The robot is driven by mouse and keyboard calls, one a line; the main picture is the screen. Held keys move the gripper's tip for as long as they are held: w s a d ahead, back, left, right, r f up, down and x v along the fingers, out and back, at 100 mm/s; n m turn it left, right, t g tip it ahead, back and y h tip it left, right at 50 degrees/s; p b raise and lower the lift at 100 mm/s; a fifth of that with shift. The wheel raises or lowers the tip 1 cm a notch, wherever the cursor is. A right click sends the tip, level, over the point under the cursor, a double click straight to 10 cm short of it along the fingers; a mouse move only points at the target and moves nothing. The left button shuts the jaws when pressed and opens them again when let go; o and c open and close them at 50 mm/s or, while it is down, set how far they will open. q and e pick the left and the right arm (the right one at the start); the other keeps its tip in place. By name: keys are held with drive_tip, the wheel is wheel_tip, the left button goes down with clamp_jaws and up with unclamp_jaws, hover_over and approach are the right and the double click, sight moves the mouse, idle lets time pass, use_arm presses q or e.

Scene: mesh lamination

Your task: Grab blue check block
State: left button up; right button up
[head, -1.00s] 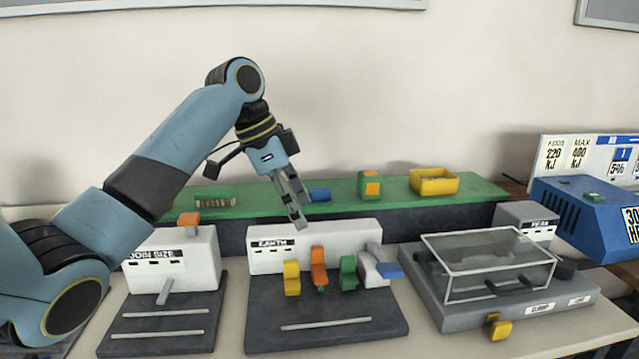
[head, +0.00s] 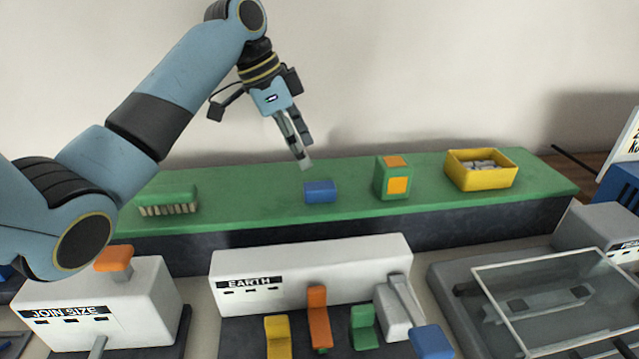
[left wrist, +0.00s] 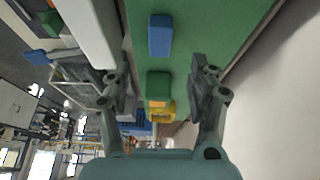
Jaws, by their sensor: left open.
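The blue check block (head: 320,192) lies on the green shelf top, left of a green block with orange faces. My left gripper (head: 304,163) is just above and behind it in the head view, apart from it and holding nothing. In the left wrist view the blue block (left wrist: 160,36) lies on the green surface beyond the open jaws. The left gripper's fingers (left wrist: 162,88) are spread to either side of the picture's middle. My right gripper is in neither view.
The green-and-orange block (head: 392,178) and a yellow bin (head: 480,171) stand to the right on the green shelf (head: 250,203). A green brush (head: 167,198) lies to the left. White EARTH (head: 330,268) and JOIN SIZE (head: 95,297) stations stand in front.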

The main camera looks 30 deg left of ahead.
sight(319, 186)
use_arm(q)
drive_tip(key=shift+x, duration=1.2)
drive_tip(key=x, duration=0.5)
drive_tip(key=shift+f+p, duration=0.1)
drive_tip(key=shift+p, duration=0.2)
drive_tip(key=shift+w+d+f, duration=0.1)
drive_tip(key=shift+w+f, duration=0.05)
drive_tip(key=shift+f, duration=0.2)
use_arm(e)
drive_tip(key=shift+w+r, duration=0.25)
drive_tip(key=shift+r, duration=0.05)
use_arm(q)
drive_tip(key=shift+c, duration=0.3)
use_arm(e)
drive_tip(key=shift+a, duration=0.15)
use_arm(q)
drive_tip(key=c, duration=1.1)
clamp_jaws()
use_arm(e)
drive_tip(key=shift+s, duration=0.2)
use_arm(q)
drive_tip(key=shift+r, duration=0.2)
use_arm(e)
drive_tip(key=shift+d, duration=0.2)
